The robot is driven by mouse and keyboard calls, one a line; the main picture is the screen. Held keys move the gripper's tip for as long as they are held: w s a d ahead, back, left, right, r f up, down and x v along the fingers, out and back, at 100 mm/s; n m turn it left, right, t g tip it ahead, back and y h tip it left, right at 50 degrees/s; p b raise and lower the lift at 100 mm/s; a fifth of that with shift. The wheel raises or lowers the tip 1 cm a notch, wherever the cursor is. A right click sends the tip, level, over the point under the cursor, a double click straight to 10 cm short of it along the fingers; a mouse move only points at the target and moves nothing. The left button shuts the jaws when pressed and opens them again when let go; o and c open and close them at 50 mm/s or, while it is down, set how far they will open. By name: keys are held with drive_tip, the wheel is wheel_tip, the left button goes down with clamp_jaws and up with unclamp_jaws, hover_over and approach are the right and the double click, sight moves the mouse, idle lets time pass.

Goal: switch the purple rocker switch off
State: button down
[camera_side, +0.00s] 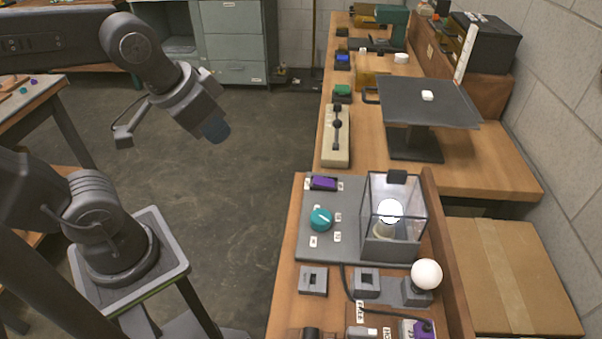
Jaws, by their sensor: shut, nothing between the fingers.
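The purple rocker switch (323,183) sits at the upper left of a grey panel (345,190) on the wooden bench, with small white labels at its sides. Which way its rocker is tilted is too small to tell. A white bulb (389,211) glows brightly inside a clear-walled box (396,244) on the panel's right side. A teal knob (320,219) is below the switch. My gripper (215,131) hangs in the air over the floor, up and left of the switch and well apart from it. It is shut and empty.
A beige block with a dark lever (335,150) stands just beyond the panel. A white globe bulb (426,273) and grey sockets are nearer. Another purple part (418,328) is at the bottom edge. A raised dark platform (425,100) stands behind. The space between gripper and bench is clear.

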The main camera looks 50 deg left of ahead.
drive_tip(key=c, duration=1.7)
unclamp_jaws()
drive_tip(key=shift+s+f, duration=0.15)
drive_tip(key=shift+s, duration=0.15)
drive_tip(key=shift+o, duration=0.5)
drive_tip(key=shift+w, duration=0.25)
drive_tip(key=o, duration=0.8)
drive_tip(key=w+m+g, duration=0.1)
drive_tip(key=w, duration=0.3)
drive_tip(key=w+m, duration=0.1)
drive_tip(key=w, duration=0.2)
drive_tip(key=w+d+m+g, duration=0.1)
drive_tip(key=w+m, duration=0.1)
drive_tip(key=w, duration=0.2)
drive_tip(key=shift+w+r+g, duration=0.3)
drive_tip(key=w+f+m+g, duration=0.1)
drive_tip(key=w+f+m, duration=0.1)
drive_tip(key=w, duration=0.3)
drive_tip(key=shift+w+d+f, duration=0.25)
drive_tip(key=shift+w+d, duration=0.1)
drive_tip(key=shift+d, duration=0.1)
drive_tip(key=m+g, duration=0.2)
drive_tip(key=m, duration=0.1)
hover_over(335, 183)
wheel_tip(335, 183, down, 7)
wheel_tip(335, 183, down, 14)
drive_tip(key=shift+r, duration=0.25)
drive_tip(key=shift+c, duration=0.4)
